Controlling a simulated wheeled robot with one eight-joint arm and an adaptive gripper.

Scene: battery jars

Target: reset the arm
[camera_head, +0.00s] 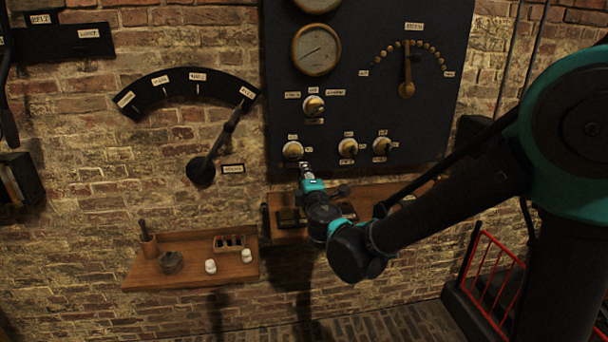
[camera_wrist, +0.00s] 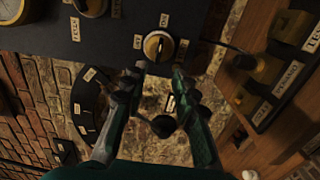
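My gripper (camera_head: 306,172) is at the lower edge of the dark wall panel (camera_head: 375,105), just below and to the right of the lower left brass knob (camera_head: 292,150). In the wrist view my gripper (camera_wrist: 158,70) is open, with its two dark fingers apart and nothing between them. A brass knob (camera_wrist: 158,45) with an "ON" label sits just beyond the fingertips. It looks apart from them, though I cannot tell the exact gap. My arm reaches in from the right side of the head view, bent at a dark joint.
A wooden shelf (camera_head: 140,278) with small jars stands at lower left. A second shelf (camera_head: 375,196) lies directly under my gripper. A lever (camera_head: 215,150) on a curved scale is left of the panel. A red railing (camera_head: 488,270) stands at lower right.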

